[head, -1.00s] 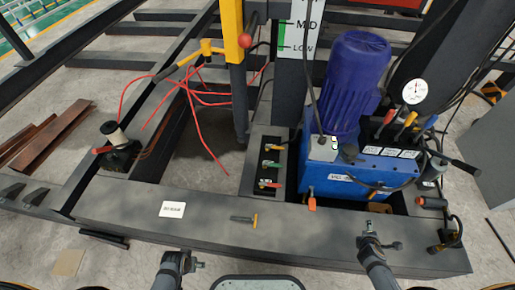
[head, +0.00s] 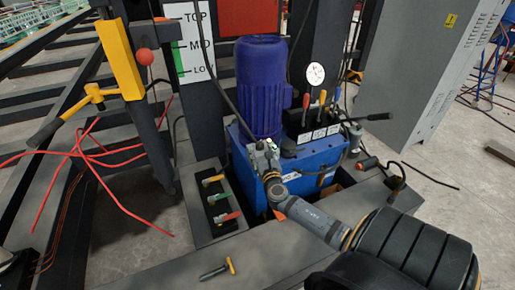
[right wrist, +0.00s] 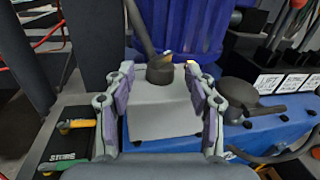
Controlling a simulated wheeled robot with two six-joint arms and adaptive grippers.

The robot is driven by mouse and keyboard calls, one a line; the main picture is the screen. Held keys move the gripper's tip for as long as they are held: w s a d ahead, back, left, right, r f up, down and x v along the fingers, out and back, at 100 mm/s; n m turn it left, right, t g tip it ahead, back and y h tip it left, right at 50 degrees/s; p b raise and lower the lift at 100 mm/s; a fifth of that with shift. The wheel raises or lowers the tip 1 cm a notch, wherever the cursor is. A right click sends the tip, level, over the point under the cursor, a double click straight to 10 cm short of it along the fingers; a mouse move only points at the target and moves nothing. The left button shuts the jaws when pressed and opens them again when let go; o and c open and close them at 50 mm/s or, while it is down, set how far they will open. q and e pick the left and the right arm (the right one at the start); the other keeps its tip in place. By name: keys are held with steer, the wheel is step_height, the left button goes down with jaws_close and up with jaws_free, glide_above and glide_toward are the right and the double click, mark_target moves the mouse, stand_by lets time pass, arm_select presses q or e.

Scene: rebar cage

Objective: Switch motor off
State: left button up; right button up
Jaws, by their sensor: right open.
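The motor (head: 262,90) is a ribbed blue-purple cylinder standing upright on a blue power unit (head: 310,165). My right gripper (head: 262,148) is at the motor's base, at the front of the unit, and partly hides what is there. In the right wrist view the open fingers of the right gripper (right wrist: 158,72) stand on either side of a grey box (right wrist: 165,115). A dark round fitting (right wrist: 160,70) with a cable sits at the box's far end, between the fingertips. I cannot make out a switch button. My left gripper is out of view.
Valve handles (head: 220,198) stand left of the unit. Coloured levers (head: 322,97) and a gauge (head: 316,74) are at its right, near a grey cabinet (head: 425,75). A yellow-handled tool (head: 215,270) lies on the front beam. Red cables (head: 85,155) hang at left.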

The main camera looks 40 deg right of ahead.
mark_target(261, 148)
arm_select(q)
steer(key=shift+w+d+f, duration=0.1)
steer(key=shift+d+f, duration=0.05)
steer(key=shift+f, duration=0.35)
arm_select(e)
steer(key=shift+x, duration=1.7)
jaws_close()
arm_select(q)
steer(key=shift+b, duration=0.3)
